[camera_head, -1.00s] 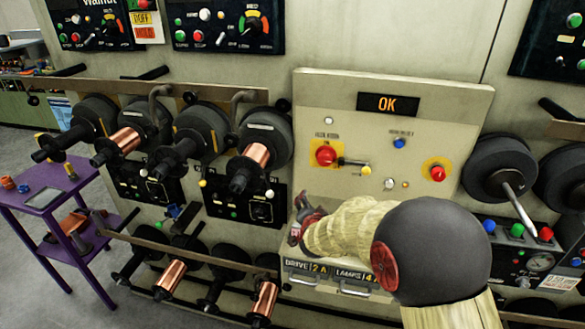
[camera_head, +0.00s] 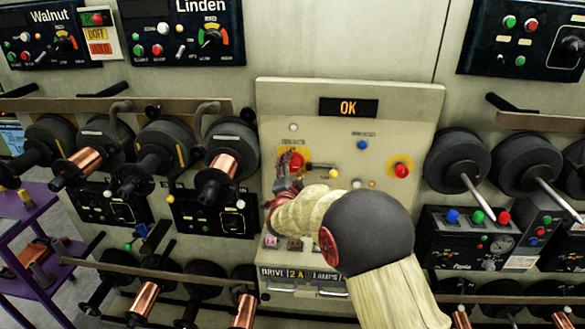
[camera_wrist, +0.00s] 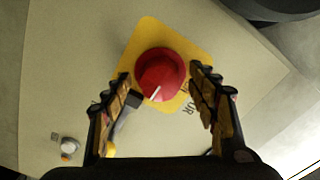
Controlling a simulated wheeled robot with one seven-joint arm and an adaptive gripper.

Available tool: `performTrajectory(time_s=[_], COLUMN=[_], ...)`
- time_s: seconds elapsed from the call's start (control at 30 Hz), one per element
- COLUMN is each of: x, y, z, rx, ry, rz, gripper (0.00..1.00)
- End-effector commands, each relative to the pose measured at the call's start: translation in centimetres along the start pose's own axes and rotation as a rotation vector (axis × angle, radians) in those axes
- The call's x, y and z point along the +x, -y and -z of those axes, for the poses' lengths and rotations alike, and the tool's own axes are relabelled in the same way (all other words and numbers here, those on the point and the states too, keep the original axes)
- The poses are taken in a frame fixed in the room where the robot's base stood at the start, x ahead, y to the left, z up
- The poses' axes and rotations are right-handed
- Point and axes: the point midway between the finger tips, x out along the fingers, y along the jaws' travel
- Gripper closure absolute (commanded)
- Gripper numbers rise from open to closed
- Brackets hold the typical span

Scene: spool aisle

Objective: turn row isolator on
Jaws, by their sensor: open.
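A red rotary knob (camera_head: 291,160) on a yellow plate sits at the left of the beige panel (camera_head: 425,105). The wrist view shows the knob (camera_wrist: 160,75) close up, its white pointer line aimed to the lower left. Part of a label ending in "UR" shows beside it. I cannot read "row isolator" anywhere. My gripper (camera_wrist: 160,72) is open, one finger on each side of the knob; contact cannot be told. In the head view my gripper (camera_head: 284,186) is just below the knob and partly hidden by my wrist.
A dark lever with a yellow end (camera_head: 333,174) lies right of the knob, close to my left-side finger in the wrist view. A blue button (camera_head: 362,145) and another red button (camera_head: 401,170) are further right. Spools flank the panel.

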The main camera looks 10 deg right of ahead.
Motion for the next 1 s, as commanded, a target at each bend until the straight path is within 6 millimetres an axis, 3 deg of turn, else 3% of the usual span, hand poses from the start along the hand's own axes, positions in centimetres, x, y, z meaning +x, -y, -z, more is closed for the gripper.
performTrajectory(time_s=[0.37,1.0], x=[0.59,0.57], y=[0.00,-0.02], z=[-0.03,-0.04], rx=[-0.001,-0.001], ry=[0.001,0.001], rz=[0.000,0.000], gripper=[0.42,0.79])
